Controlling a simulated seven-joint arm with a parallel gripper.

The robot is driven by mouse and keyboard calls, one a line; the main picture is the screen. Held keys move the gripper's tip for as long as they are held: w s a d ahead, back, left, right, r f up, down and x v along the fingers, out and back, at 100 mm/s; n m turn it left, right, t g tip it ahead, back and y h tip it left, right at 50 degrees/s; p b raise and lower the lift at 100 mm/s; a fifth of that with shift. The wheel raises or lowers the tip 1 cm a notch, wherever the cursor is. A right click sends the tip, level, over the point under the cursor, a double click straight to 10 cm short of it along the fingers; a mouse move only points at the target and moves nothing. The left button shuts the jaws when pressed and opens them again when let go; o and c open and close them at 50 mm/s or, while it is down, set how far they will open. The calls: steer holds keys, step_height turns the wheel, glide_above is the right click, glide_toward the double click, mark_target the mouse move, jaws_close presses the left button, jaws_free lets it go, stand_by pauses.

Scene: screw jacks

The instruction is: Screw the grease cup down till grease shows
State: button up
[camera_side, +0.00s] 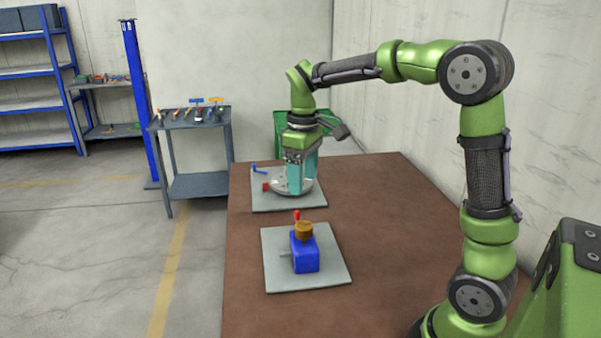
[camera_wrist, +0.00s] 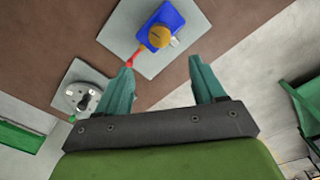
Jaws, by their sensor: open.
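The grease cup is a brass-coloured round cap (camera_side: 303,230) on top of a blue block (camera_side: 306,256), with a red piece (camera_side: 297,215) beside it. The block stands on the nearer grey plate (camera_side: 335,275). In the wrist view the cap (camera_wrist: 159,36) and block (camera_wrist: 172,15) show beyond the fingertips, with the red piece (camera_wrist: 132,60) near the left one. No grease can be made out. My gripper (camera_side: 302,186) points down with teal fingers apart and empty. In the side view it overlaps the farther plate, away from the cup; its height is unclear.
A round grey disc fixture (camera_side: 279,184) with blue and red parts sits on the farther plate (camera_side: 262,203), close to my fingers in the side view. A green bin (camera_side: 284,122) is behind. The brown table (camera_side: 390,240) is clear right of the plates.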

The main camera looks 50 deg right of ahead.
steer(key=shift+r, duration=2.35)
steer(key=s+a+f+m+t+y, duration=0.1)
steer(key=s+a+m+t, duration=0.2)
steer(key=s+a, duration=0.2)
steer(key=s+a+f+m+t+y, duration=0.1)
steer(key=s+a+f+m+t, duration=0.1)
steer(key=s, duration=0.7)
steer(key=a+m+t, duration=0.1)
steer(key=a+t, duration=0.1)
steer(key=a, duration=0.1)
steer(key=shift+s+a, duration=0.15)
steer(key=shift+s, duration=0.25)
